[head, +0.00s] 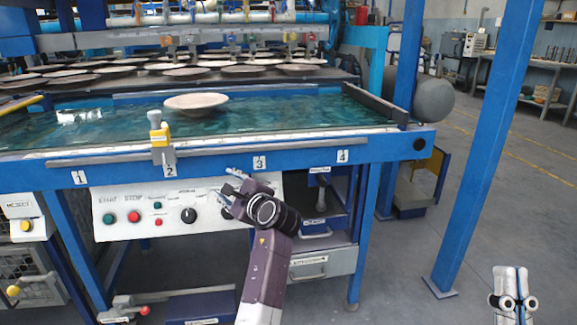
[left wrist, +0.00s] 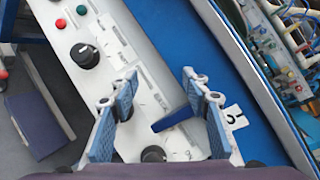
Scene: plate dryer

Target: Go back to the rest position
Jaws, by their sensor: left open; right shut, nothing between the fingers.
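My left gripper (head: 234,181) is in front of the machine's control panel (head: 120,213), just below the blue front beam near label 3. In the left wrist view its two blue fingers (left wrist: 160,95) are spread apart with nothing held between them. Behind them show the white panel with knobs and a blue part. My right gripper (head: 514,270) is at the bottom right of the head view, over the grey floor. Its fingers are together, pointing up in the picture, and it holds nothing.
A plate (head: 196,103) lies on the green wet bed (head: 270,112) of the machine, with several plates on the rack behind. A blue post (head: 484,150) rises at the right. Floor around my right gripper is clear.

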